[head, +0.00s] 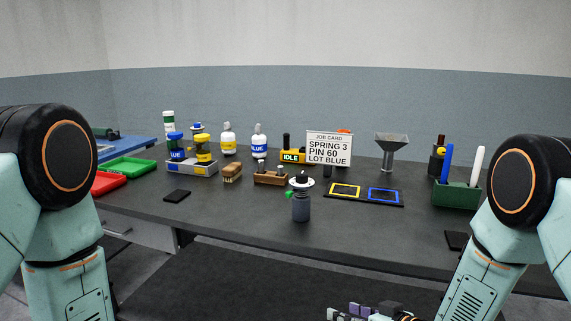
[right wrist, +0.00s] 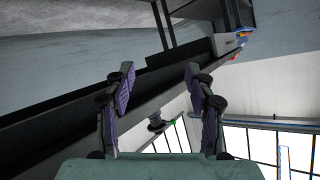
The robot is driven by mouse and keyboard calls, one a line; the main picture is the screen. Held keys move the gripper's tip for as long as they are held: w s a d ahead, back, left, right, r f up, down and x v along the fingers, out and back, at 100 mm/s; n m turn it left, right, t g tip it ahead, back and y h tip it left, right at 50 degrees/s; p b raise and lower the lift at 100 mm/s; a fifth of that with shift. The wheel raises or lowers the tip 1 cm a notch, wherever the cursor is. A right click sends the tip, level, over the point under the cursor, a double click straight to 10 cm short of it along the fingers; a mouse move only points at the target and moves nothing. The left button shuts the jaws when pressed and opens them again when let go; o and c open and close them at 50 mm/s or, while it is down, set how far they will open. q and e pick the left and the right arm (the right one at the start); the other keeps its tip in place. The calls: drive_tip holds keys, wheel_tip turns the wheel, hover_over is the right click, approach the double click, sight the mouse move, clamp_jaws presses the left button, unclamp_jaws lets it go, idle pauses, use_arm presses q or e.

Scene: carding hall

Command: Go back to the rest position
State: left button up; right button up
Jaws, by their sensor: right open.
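My right gripper (head: 365,313) shows at the bottom edge of the head view, low in front of the table and partly cut off. In the right wrist view its two purple-padded fingers (right wrist: 158,82) stand wide apart with nothing held between them. My left arm comes down at the left side of the head view, but its gripper is out of the picture.
The dark table (head: 240,213) carries a dark bottle (head: 301,207) near its front edge.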

drive_tip(key=s+d+f+m+g+h, duration=0.25)
drive_tip(key=s+f, duration=0.35)
drive_tip(key=s, duration=0.3)
drive_tip(key=s+d+f+m+g+h, duration=0.1)
drive_tip(key=s+d+f+g+h, duration=0.15)
drive_tip(key=s+f, duration=0.55)
use_arm(q)
drive_tip(key=s+a+f+n+g+y, duration=0.1)
drive_tip(key=s+a+f+g, duration=0.1)
drive_tip(key=s, duration=0.6)
drive_tip(key=s+a+f+n+g+y, duration=0.1)
drive_tip(key=s+f+g, duration=0.3)
drive_tip(key=s, duration=0.5)
drive_tip(key=s+a+f+n+g+y, duration=0.1)
drive_tip(key=s+a+f+g+y, duration=0.1)
drive_tip(key=s+f, duration=0.4)
drive_tip(key=s+a+g, duration=0.1)
drive_tip(key=s, duration=0.2)
drive_tip(key=shift+s+a+f+g, duration=0.15)
drive_tip(key=shift+a+f+g, duration=0.1)
drive_tip(key=shift+a+g, duration=0.1)
use_arm(e)
drive_tip(key=s+d+g+h, duration=0.1)
drive_tip(key=s+d+g, duration=0.1)
drive_tip(key=s, duration=0.8)
drive_tip(key=s+d+g+h, duration=0.2)
drive_tip(key=s+g, duration=0.1)
drive_tip(key=s, duration=0.7)
drive_tip(key=shift+r+m, duration=0.3)
drive_tip(key=shift+m, duration=0.05)
